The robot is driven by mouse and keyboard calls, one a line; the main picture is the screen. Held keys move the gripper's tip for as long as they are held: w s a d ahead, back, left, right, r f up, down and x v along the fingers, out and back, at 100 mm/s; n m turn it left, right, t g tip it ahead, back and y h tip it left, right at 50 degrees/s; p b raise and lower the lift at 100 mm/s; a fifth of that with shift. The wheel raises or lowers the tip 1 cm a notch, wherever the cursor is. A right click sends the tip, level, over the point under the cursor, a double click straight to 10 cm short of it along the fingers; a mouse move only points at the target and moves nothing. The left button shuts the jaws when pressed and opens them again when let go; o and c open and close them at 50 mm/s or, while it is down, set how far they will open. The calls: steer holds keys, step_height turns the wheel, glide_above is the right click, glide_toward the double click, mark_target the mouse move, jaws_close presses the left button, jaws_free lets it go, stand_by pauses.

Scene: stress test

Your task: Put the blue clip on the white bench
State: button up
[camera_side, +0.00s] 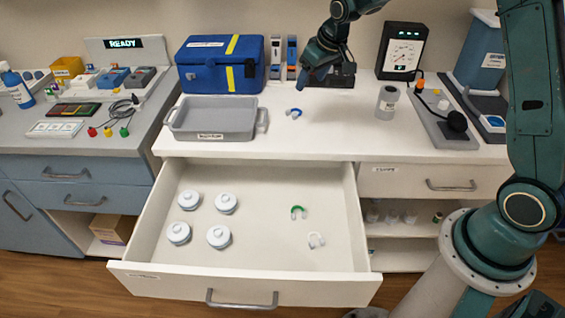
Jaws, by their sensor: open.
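A small blue clip (294,113) lies on the white bench (330,140), right of the grey tray. My gripper (310,84) is above the bench near its back, in the picture just above and slightly right of the blue clip. It is open, and nothing shows between its fingers. I cannot tell its exact height over the clip. A green clip (298,212) and a white clip (317,240) lie in the open drawer (265,262) below the bench top.
Several white round jars (219,237) stand in the drawer's left half. A grey tray (214,118) and a blue case (220,64) are left of the clip. A grey cylinder (387,103) and a black gauge (401,51) stand to the right. The bench's front middle is clear.

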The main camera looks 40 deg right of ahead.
steer(key=s+a+r, duration=0.3)
steer(key=s+r, duration=0.6)
steer(key=s+a+r, duration=0.2)
steer(key=s, duration=1)
steer(key=s+a+r+t, duration=0.1)
steer(key=s+a+r, duration=0.1)
steer(key=s, duration=1.1)
steer(key=shift+s+a, duration=0.15)
steer(key=shift+s, duration=0.1)
steer(key=shift+c, duration=0.2)
